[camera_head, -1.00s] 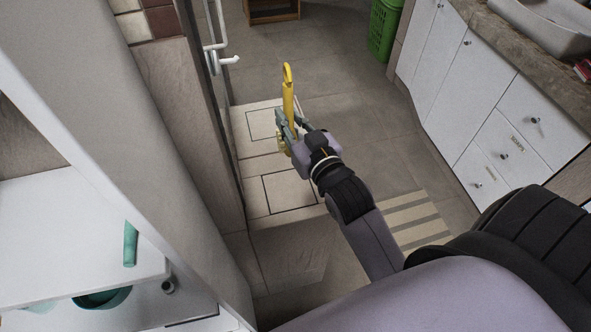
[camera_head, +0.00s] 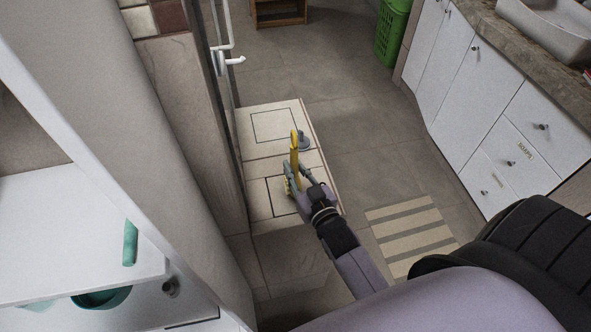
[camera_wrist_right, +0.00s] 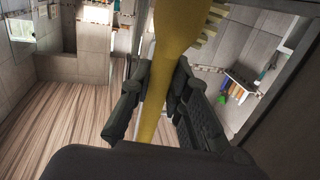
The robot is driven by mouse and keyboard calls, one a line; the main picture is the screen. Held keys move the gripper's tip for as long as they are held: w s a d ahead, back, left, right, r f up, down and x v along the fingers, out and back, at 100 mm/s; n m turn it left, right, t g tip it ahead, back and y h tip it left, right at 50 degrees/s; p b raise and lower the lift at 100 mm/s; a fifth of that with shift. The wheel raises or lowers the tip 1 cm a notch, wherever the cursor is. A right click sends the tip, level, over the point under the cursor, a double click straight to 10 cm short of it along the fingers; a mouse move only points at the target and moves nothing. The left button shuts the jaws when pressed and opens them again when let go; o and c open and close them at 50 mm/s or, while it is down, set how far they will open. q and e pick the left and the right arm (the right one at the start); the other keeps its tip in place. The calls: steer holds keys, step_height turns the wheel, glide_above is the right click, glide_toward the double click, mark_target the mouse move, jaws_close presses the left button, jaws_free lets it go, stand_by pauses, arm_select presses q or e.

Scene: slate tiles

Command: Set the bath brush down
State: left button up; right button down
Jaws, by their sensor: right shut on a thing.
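The gripper shows over a pale bench with dark outlined squares (camera_head: 245,118); any gap beneath the brush cannot be judged. My left gripper is not in view.
A wall and a white towel rail (camera_head: 230,58) border the bench on the left. A striped mat (camera_head: 408,228) lies on the floor to the right, before white drawers (camera_head: 520,150).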

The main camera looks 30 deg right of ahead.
steer(key=c, duration=2)
jaws_free()
steer(key=shift+f, duration=0.1)
steer(key=o, duration=0.5)
steer(key=shift+s+r, duration=0.1)
steer(key=shift+r, duration=0.1)
steer(key=s, duration=0.4)
steer(key=s+b, duration=0.1)
steer(key=s, duration=0.7)
steer(key=shift+a+r, duration=0.25)
steer(key=shift+r, duration=0.05)
